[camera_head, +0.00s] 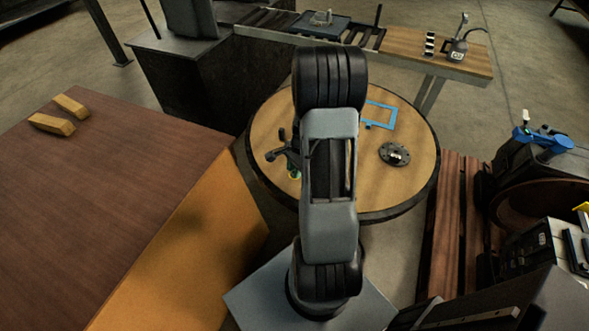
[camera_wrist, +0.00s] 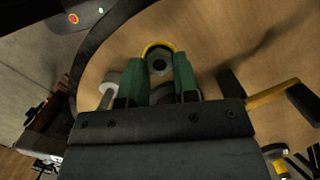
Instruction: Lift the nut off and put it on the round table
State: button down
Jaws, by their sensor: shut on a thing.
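In the wrist view, the two green fingers of my gripper (camera_wrist: 160,72) are shut on a round dark piece with a yellow rim, which I take to be the nut (camera_wrist: 158,53). The tan top of the round table (camera_wrist: 215,45) lies beneath it. Whether the nut touches the top or hangs above it I cannot tell. In the head view, my arm covers the middle of the round table (camera_head: 408,187). A small green and yellow bit of the held end (camera_head: 294,174) shows at the table's left part.
A dark round flange (camera_head: 395,154) and a blue frame (camera_head: 380,115) lie on the table's right half. A brown-topped bench (camera_head: 110,170) stands left. A conveyor bench (camera_head: 435,52) stands behind. Engine parts (camera_head: 545,170) are at right. In the wrist view, a black-and-yellow object (camera_wrist: 272,95) is close by.

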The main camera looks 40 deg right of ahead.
aim_at(295, 186)
jog(key=shift+f+b, duration=2.7)
jog(key=shift+f, duration=0.6)
jog(key=c, duration=0.8)
grip_release()
